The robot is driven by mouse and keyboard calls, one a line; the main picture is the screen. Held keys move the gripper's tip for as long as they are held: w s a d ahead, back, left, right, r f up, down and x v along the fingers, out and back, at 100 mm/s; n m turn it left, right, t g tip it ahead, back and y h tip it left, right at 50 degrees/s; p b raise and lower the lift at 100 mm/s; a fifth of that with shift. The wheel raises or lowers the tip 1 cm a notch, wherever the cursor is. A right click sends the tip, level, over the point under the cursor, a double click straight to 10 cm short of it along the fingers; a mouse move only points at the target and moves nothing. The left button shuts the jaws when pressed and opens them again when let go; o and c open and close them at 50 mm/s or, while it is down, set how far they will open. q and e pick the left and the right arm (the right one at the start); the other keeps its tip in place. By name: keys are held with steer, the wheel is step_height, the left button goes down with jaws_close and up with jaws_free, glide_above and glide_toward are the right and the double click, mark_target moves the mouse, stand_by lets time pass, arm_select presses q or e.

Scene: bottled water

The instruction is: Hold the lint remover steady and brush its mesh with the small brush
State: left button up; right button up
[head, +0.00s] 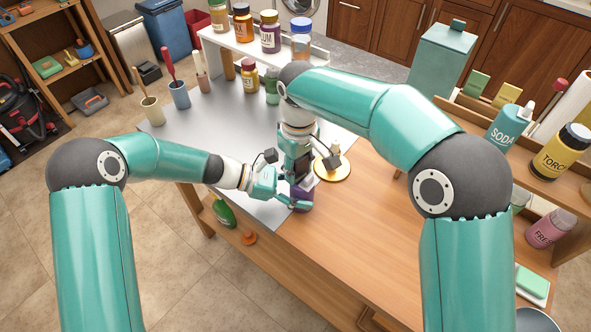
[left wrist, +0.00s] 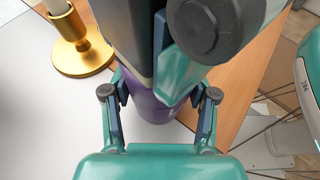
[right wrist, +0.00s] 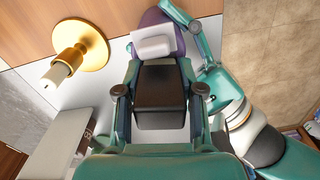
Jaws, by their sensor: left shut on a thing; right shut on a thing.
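The purple lint remover (head: 303,193) stands near the table's front edge, inside my left gripper (head: 290,202), which is shut on it. Its purple body also shows in the left wrist view (left wrist: 150,108), between the fingers. My right gripper (head: 297,168) is above it, pointing down. In the right wrist view, that gripper is shut on a dark block, seemingly the small brush (right wrist: 160,90). A white part (right wrist: 153,43) lies between this block and the purple body; whether it is bristles or part of the remover I cannot tell. The mesh and any contact there are hidden.
A brass candlestick (head: 331,168) stands close beside the grippers. A raised white shelf with jars (head: 271,33) and cups with tools (head: 180,95) are at the back left. Bottles and boxes crowd the right-hand rack (head: 507,125). The wooden tabletop (head: 365,240) in front is clear.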

steer(key=shift+w+d, duration=0.35)
steer(key=shift+w, duration=0.05)
steer(key=shift+r, duration=2.55)
arm_select(q)
steer(key=o, duration=1.1)
steer(key=shift+o, duration=0.2)
